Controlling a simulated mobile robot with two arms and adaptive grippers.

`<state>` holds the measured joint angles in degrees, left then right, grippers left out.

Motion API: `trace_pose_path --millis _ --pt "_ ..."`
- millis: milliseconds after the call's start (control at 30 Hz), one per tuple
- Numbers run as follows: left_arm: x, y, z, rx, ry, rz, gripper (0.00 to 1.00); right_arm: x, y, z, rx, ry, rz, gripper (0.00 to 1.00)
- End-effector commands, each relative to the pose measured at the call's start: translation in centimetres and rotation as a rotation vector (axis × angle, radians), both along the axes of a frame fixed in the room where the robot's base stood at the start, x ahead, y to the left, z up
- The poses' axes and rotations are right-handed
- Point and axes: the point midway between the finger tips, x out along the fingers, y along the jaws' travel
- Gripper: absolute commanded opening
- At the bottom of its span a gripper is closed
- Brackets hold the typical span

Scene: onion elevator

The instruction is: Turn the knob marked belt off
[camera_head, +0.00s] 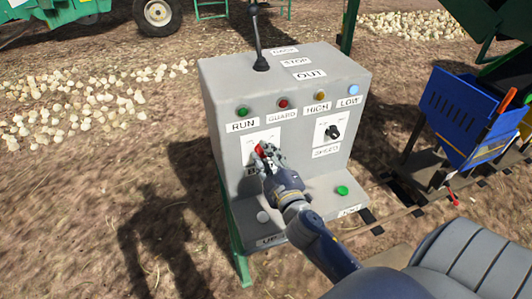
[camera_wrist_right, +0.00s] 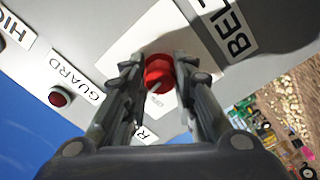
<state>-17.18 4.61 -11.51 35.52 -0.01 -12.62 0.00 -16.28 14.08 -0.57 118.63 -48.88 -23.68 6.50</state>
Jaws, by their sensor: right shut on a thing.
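The grey control box (camera_head: 225,90) stands in front of me. The red belt knob (camera_head: 259,149) sits on a white plate at the lower left of its front face. In the right wrist view the knob (camera_wrist_right: 159,72) lies between the two fingers, beside the BELT label (camera_wrist_right: 238,32). My right gripper (camera_head: 266,156) is shut on the knob and partly hides it and its label in the head view. The knob's exact pointing direction is hard to tell. My left gripper is not in view.
The black speed knob (camera_head: 332,132) is to the right on the same face. A black lever (camera_head: 257,40) rises from the top. A green button (camera_head: 342,190) and a pale button (camera_head: 262,217) sit on the lower ledge. A blue bin (camera_head: 460,115) stands at right.

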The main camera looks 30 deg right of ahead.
Motion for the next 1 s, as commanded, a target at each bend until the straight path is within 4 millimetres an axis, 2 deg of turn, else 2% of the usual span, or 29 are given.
trace_pose_path --millis 500,1000 --pt "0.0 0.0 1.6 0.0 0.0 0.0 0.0 0.0 0.1 0.3 -0.436 0.102 0.001 0.02" --pt "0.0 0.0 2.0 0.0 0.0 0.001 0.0 0.0 0.1 0.1 -0.62 0.146 0.001 0.02"
